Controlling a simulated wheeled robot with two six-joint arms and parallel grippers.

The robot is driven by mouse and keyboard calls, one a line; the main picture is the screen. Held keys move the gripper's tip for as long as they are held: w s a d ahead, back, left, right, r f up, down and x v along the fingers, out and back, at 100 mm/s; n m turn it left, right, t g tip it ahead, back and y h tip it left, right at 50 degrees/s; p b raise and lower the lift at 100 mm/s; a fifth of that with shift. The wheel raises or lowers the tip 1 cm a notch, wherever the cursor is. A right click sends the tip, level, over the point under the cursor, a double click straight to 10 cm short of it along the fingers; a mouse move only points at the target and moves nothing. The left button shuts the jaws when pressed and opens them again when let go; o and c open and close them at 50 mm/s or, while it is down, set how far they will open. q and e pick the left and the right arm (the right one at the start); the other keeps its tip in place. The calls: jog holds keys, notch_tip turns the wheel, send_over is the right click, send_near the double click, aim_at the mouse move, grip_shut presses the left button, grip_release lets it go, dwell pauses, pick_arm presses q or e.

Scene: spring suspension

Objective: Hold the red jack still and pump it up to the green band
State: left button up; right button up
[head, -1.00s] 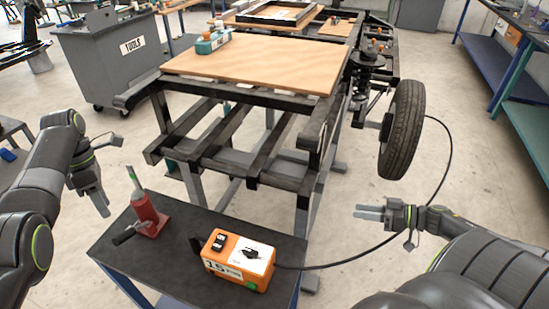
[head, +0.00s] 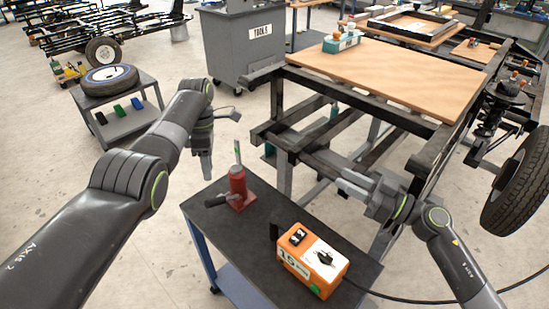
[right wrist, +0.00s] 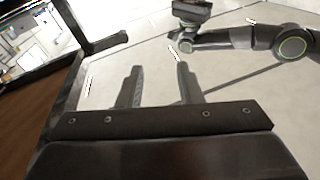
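The red jack (head: 240,190) stands upright on the dark top of a small cart (head: 262,208). A thin post with a green part (head: 237,152) rises from it. Its dark-gripped handle (head: 216,200) sticks out low to the left. My left gripper (head: 207,174) hangs fingers down, left of the jack and apart from it; its finger gap is not clear. My right gripper (head: 340,178) is right of the jack, pointing left across the workbench frame. In the right wrist view its two fingers (right wrist: 158,72) are apart with nothing between them.
An orange control box (head: 312,262) with a dial sits on the cart, right of the jack, with a black cable. The dark frame of a wood-topped bench (head: 395,70) is behind my right gripper. A wheel (head: 517,185) stands at the far right.

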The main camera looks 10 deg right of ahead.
jog(key=w+a+f+n+g+h, duration=0.1)
jog(key=w+a+f+g+h, duration=0.15)
jog(key=w+a, duration=0.55)
jog(key=m+h, duration=0.1)
jog(key=h, duration=0.3)
send_near(236, 150)
jog(key=shift+x, duration=5.45)
jog(key=shift+d+f, duration=0.15)
jog(key=shift+d, duration=0.05)
grip_shut()
